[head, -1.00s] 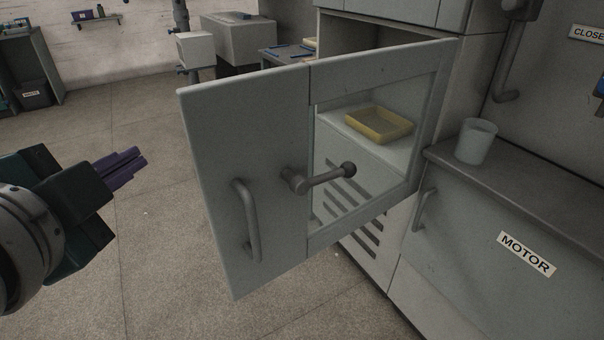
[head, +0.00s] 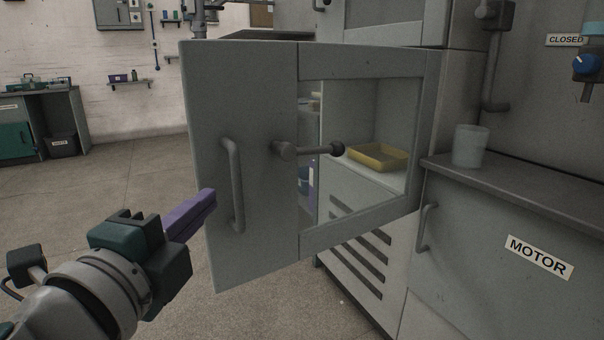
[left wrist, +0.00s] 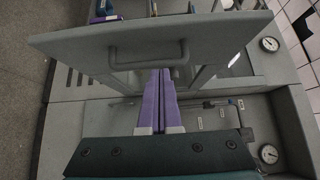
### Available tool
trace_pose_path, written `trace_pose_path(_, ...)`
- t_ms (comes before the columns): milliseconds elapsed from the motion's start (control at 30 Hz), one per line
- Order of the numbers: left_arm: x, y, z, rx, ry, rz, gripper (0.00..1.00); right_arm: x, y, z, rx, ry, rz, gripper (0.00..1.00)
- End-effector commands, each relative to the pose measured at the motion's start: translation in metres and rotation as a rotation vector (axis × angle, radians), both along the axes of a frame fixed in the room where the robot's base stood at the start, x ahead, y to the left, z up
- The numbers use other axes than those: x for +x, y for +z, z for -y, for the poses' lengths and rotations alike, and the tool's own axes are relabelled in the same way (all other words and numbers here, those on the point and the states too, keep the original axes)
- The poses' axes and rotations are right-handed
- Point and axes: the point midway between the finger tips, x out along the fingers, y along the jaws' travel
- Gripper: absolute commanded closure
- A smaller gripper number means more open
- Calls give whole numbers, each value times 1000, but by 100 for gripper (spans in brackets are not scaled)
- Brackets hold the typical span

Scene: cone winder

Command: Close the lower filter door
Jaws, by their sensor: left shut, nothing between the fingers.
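The lower filter door (head: 258,92) is a grey panel with a window opening, and it stands wide open from the cabinet. It has a vertical bar handle (head: 234,185) and a lever with a round knob (head: 309,150). My left gripper (head: 210,198) has purple fingers, shut and empty, just left of the handle in the head view. In the left wrist view the fingers (left wrist: 158,75) point at the door (left wrist: 215,32), their tips close to the handle (left wrist: 148,55); I cannot tell whether they touch. My right gripper is not in view.
A yellow tray (head: 378,158) sits inside the cabinet behind the door. A pale cup (head: 470,146) stands on the ledge above the MOTOR panel (head: 500,240) at right. The floor (head: 60,210) at left is clear.

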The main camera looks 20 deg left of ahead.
Motion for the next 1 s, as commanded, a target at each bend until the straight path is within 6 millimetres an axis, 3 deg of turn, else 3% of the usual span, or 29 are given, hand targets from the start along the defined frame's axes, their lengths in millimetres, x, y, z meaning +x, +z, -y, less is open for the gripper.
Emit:
trace_pose_path(167,38,2,-7,3,1,2,100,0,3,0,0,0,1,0)
trace_pose_path(333,51,0,-28,3,1,-1,100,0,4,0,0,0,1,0)
trace_pose_path(533,58,-1,-38,-1,0,-1,100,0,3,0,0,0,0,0)
trace_pose_path(1000,59,-1,-41,2,-8,-1,100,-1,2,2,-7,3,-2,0)
